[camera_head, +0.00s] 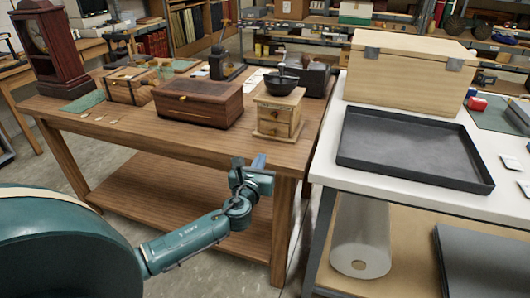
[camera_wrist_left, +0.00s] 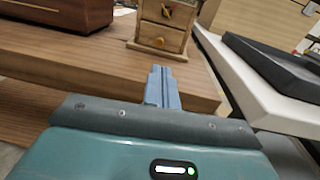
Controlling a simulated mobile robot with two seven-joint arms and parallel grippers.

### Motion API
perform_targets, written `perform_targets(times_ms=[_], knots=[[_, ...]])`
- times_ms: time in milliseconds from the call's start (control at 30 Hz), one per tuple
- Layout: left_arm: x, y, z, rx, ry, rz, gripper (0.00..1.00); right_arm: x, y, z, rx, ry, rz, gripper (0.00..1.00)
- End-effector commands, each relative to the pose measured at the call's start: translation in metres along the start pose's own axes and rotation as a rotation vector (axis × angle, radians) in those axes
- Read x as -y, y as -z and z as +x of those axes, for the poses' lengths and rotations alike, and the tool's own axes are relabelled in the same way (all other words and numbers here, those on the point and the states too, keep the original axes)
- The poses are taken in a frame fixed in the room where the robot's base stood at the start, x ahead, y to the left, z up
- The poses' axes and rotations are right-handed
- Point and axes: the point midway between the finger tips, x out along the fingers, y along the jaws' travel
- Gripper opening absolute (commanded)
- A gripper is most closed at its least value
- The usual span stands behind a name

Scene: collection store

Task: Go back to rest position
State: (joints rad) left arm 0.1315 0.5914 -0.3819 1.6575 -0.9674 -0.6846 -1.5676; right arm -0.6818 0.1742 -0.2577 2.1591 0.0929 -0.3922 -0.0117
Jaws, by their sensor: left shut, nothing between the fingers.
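My left gripper (camera_head: 258,162) is at the front right corner of the wooden table (camera_head: 180,140) in the head view, with its arm coming in from the lower left. Its fingers are together with nothing between them. In the left wrist view the shut left gripper (camera_wrist_left: 161,88) points at the table edge, in front of the small drawer cabinet (camera_wrist_left: 165,25). I cannot tell whether it touches the table. My right gripper is in neither view.
The table bears a coffee grinder with drawers (camera_head: 278,110), a dark wooden box (camera_head: 199,102), a chest (camera_head: 130,86) and a clock (camera_head: 53,45). At right, a white table (camera_head: 330,165) holds a black tray (camera_head: 412,146) and a wooden crate (camera_head: 410,75). A narrow gap separates the tables.

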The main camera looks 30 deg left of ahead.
Motion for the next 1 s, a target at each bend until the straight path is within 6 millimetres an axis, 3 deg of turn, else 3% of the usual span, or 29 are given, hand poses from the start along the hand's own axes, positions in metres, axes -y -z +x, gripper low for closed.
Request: perform_targets(times_ms=[200,567,667,767,900,1000], knots=[[0.000,0.001,-0.039,-0.002,0.001,0.000,0.00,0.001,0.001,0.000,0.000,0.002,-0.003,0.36],[0.000,0.000,-0.053,-0.001,0.000,-0.004,0.00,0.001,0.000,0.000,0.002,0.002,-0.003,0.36],[0.005,0.010,-0.061,-0.046,0.010,-0.091,0.00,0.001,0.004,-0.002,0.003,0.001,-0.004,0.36],[0.019,0.035,-0.086,-0.174,0.025,-0.355,0.00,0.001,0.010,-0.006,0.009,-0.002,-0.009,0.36],[0.054,0.080,-0.153,-0.463,-0.038,-1.004,0.00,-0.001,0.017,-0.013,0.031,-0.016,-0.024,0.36],[0.079,0.097,-0.208,-0.654,-0.182,-1.521,0.00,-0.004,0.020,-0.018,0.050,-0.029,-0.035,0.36]])
